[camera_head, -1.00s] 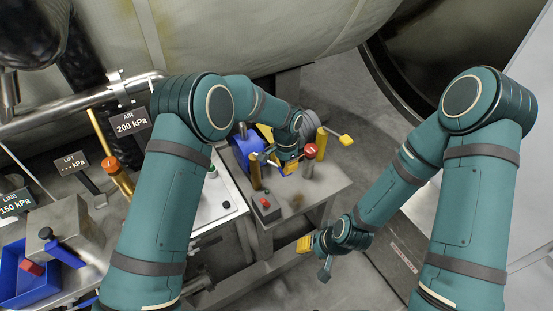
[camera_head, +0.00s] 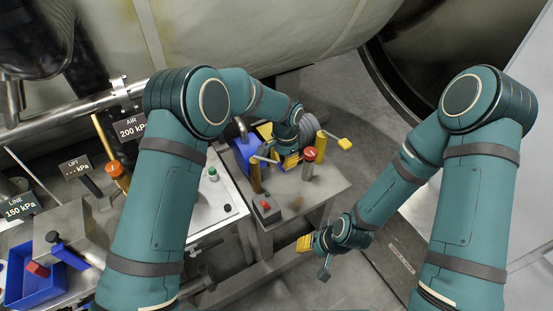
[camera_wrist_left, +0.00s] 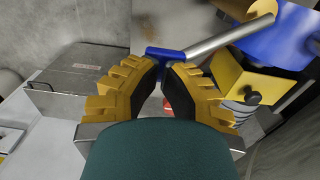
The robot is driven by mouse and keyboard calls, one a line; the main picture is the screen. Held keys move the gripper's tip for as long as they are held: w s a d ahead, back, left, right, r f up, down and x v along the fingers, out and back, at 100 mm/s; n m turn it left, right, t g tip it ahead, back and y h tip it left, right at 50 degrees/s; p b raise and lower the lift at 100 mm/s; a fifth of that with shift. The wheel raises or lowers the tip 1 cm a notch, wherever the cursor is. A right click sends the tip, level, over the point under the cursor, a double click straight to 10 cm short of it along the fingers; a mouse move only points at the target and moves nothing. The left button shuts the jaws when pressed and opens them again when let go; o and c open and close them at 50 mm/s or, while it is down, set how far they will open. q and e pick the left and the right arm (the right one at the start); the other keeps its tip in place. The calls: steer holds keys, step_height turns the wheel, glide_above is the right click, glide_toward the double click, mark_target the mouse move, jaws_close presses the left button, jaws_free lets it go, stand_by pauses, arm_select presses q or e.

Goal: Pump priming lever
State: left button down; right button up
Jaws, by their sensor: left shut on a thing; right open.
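The pump lever is a silver rod (camera_wrist_left: 228,38) with a blue cross-grip (camera_wrist_left: 165,54) at its end, seen in the left wrist view. The rod runs up right to a yellow hub (camera_wrist_left: 278,18) by the blue pump body (camera_wrist_left: 275,42). The yellow fingers of my left gripper (camera_wrist_left: 166,68) are shut on the blue grip. In the head view my left gripper (camera_head: 291,161) is over the side table beside the blue pump body (camera_head: 242,152); the lever is mostly hidden there. My right gripper (camera_head: 314,258) hangs open and empty in front of the table.
On the table (camera_head: 310,196) stand a post with a red cap (camera_head: 308,155), yellow-handled posts (camera_head: 321,145) and a small box with a red button (camera_head: 266,207). A panel with a green knob (camera_head: 213,174) and a blue bin (camera_head: 35,285) lie left. Floor is clear right.

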arm_select(q)
steer(key=shift+f, duration=0.1)
stand_by(0.5)
step_height(320, 180, down, 4)
steer(key=b, duration=0.3)
steer(key=shift+f, duration=0.15)
stand_by(0.6)
steer(key=shift+r+p, duration=1.2)
steer(key=shift+r, duration=1.25)
steer(key=shift+r+p, duration=2)
steer(key=shift+r, duration=1.4)
